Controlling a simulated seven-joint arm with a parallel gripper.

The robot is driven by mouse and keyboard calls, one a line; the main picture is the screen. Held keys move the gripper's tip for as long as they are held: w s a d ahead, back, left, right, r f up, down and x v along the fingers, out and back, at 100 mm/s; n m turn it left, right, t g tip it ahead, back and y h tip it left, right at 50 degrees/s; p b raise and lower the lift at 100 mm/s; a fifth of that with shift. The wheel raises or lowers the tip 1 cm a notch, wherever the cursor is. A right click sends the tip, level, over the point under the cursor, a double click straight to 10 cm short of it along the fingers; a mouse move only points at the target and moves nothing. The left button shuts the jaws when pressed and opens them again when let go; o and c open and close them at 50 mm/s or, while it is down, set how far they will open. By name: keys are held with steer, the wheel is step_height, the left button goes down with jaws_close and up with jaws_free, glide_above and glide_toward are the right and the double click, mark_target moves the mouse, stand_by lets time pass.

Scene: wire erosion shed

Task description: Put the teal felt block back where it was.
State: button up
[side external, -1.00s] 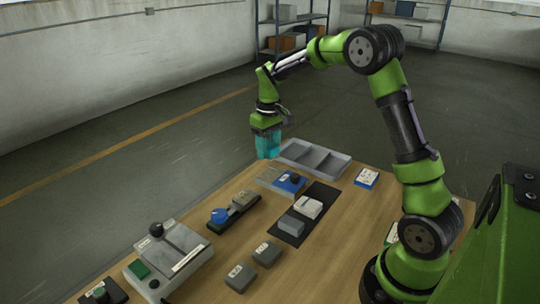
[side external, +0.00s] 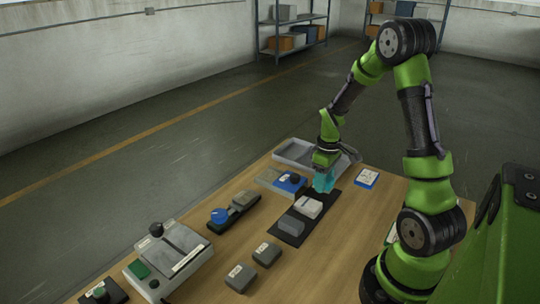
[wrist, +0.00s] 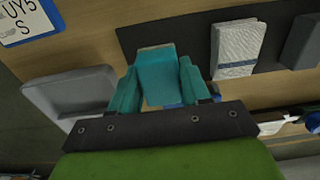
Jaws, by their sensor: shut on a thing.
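My gripper (side external: 323,185) is shut on the teal felt block (wrist: 157,75). In the wrist view the block sits between my two teal fingers (wrist: 158,88), so block and fingers are hard to tell apart in the side view. The block is over or at the far end of the dark mat (side external: 280,237), beyond the white block (side external: 309,206) and the grey block (side external: 291,225) that sit on it in a row. The mat's end also shows in the wrist view (wrist: 190,50). I cannot tell whether the teal block touches the mat.
A grey compartment tray (side external: 290,151) lies just behind my gripper, partly hidden by it. A blue fixture with a black knob (side external: 293,180) is close on the left. A blue-edged label card (side external: 366,178) lies to the right. Two grey blocks (side external: 267,253) (side external: 241,277) stand nearer the front.

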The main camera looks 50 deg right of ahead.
steer(key=shift+f, duration=0.95)
steer(key=shift+f, duration=0.1)
steer(key=o, duration=0.9)
steer(key=shift+o, duration=0.2)
step_height(320, 180, up, 12)
steer(key=shift+f, duration=0.1)
steer(key=s+a+r+m+t, duration=0.1)
steer(key=a+r, duration=0.3)
steer(key=a, duration=0.4)
steer(key=s+a+r+m+t+y, duration=0.1)
steer(key=s+a+r+t, duration=0.2)
steer(key=a, duration=0.5)
steer(key=s+a+r+m+t+y, duration=0.1)
steer(key=s+a+r+m+t, duration=0.1)
steer(key=a+r, duration=0.3)
steer(key=a+t, duration=0.1)
steer(key=a, duration=0.2)
steer(key=shift+a, duration=0.4)
